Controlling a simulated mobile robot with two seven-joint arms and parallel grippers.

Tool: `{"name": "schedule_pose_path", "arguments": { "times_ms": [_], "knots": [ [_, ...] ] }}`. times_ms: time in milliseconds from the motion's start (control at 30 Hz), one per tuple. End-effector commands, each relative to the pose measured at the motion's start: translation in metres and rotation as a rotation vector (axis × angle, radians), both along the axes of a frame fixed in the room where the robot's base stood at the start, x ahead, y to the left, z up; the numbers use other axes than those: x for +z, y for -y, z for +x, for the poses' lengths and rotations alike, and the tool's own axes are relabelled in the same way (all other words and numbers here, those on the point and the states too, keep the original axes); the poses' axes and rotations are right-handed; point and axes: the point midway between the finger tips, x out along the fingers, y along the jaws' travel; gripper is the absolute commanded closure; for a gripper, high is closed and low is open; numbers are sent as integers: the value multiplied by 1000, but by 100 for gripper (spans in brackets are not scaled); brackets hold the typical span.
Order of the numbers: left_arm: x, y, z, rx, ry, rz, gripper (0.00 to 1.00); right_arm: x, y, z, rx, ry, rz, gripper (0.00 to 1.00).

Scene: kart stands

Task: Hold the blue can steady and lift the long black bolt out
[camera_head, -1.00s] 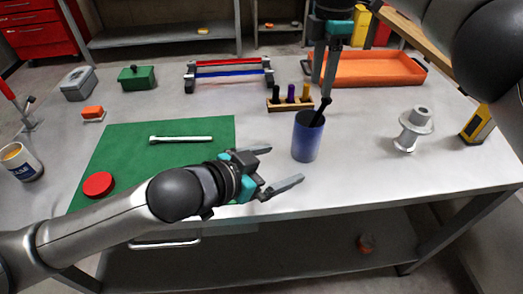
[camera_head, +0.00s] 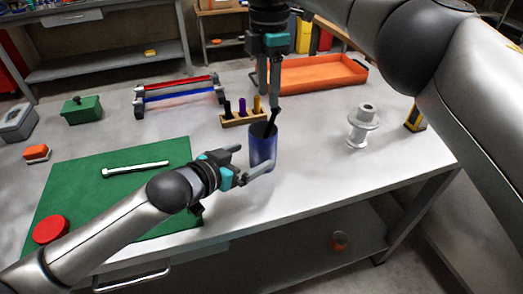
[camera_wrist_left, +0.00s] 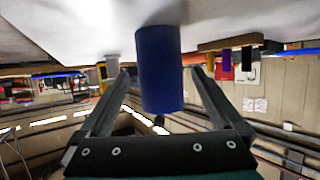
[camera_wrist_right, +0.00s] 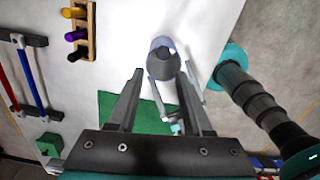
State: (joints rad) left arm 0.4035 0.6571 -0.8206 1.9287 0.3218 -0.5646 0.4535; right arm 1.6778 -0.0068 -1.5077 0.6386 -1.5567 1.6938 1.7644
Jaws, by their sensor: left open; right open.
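The blue can (camera_head: 262,149) stands upright on the grey table. The long black bolt (camera_head: 272,122) leans in it, its upper end sticking out above the rim. My left gripper (camera_head: 249,161) is open at the can's left and front side. In the left wrist view the can (camera_wrist_left: 159,70) lies between the spread fingers; I cannot tell whether they touch it. My right gripper (camera_head: 268,90) points down, open and empty, above the can and bolt. In the right wrist view the can (camera_wrist_right: 163,63) lies beyond its fingertips; the bolt is hard to make out there.
A wooden block with coloured pegs (camera_head: 243,119) stands just behind the can. An orange tray (camera_head: 325,72) is behind it, and a grey spool (camera_head: 361,126) stands to the right. Table between can and spool is clear.

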Motion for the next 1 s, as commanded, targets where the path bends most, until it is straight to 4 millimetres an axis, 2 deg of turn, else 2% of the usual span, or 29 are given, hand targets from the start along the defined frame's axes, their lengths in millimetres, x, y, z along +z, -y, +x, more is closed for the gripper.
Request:
{"name": "schedule_pose_path", "arguments": {
  "times_ms": [200,400,867,1000],
  "knots": [
    [-11,18,23,-1,1,0,0,0,0,0,0,0,0,50],
    [-19,28,37,-2,2,1,0,0,0,0,0,0,0,50],
    [-22,32,44,-1,0,0,0,0,0,0,0,0,0,50],
    [-22,32,44,-1,0,0,14,0,0,0,0,0,0,50]
  ]
}}
